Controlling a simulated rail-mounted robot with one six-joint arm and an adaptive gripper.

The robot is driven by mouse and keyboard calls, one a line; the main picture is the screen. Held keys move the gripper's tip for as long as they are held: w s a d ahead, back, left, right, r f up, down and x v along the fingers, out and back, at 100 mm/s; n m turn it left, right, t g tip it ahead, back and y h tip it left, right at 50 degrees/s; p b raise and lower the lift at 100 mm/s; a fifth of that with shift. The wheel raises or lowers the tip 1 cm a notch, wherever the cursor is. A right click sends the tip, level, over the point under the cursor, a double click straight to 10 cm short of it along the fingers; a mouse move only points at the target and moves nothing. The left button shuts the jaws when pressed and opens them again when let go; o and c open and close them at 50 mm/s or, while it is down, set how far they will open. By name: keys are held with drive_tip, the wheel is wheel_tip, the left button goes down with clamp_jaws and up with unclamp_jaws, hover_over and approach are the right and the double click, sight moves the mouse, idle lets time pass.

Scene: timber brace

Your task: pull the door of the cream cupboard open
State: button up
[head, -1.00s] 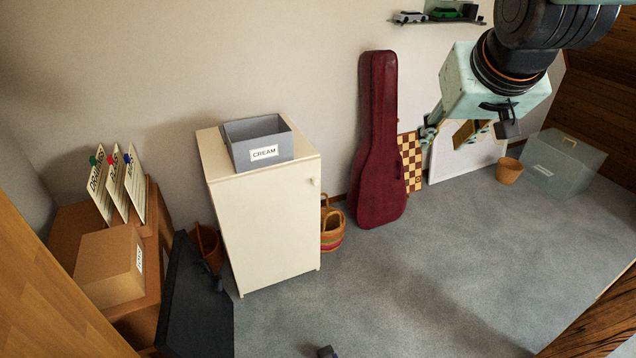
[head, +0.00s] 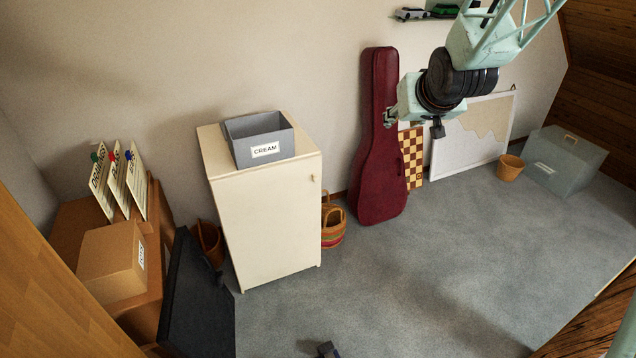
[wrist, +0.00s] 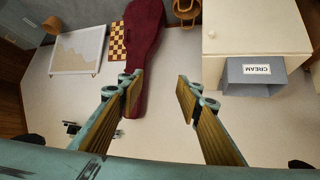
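The cream cupboard (head: 268,230) stands against the wall left of centre in the head view, its door shut. A small round knob (head: 312,178) sits near the top right of the door. A grey bin (head: 262,149) labelled CREAM rests on its top. In the wrist view the cupboard (wrist: 255,35) appears upside down at the upper right. My gripper (head: 388,117) is in front of the red guitar case, up and to the right of the cupboard. In the wrist view its fingers (wrist: 157,92) are spread apart with nothing between them.
The red guitar case (head: 380,150) leans on the wall right of the cupboard, with a striped basket (head: 333,228) between them. A dark panel (head: 195,300) stands left of the cupboard. The grey floor (head: 400,280) in front is mostly clear.

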drive_tip(key=w+a+f+t+y, duration=0.1)
drive_tip(key=w+a+f, duration=0.2)
drive_tip(key=w+f, duration=0.3)
drive_tip(key=w+a+f+n+t+y, duration=0.1)
drive_tip(key=w+a+f, duration=0.3)
drive_tip(key=w+f, duration=0.25)
drive_tip(key=w+a+f+t+y, duration=0.1)
drive_tip(key=w+a+f, duration=0.2)
drive_tip(key=w+f, duration=0.3)
drive_tip(key=t+y+p, duration=0.2)
drive_tip(key=t+y, duration=0.1)
drive_tip(key=y, duration=0.1)
approach(318, 181)
drive_tip(key=s+d+r, duration=0.1)
drive_tip(key=s+d, duration=0.1)
drive_tip(key=s, duration=0.1)
drive_tip(key=shift+s+d+f+y, duration=0.1)
drive_tip(key=shift+s+f+y, duration=0.3)
drive_tip(key=shift+f, duration=0.05)
drive_tip(key=shift+b+x, duration=1.45)
drive_tip(key=shift+x, duration=5.5)
drive_tip(key=shift+f, duration=0.1)
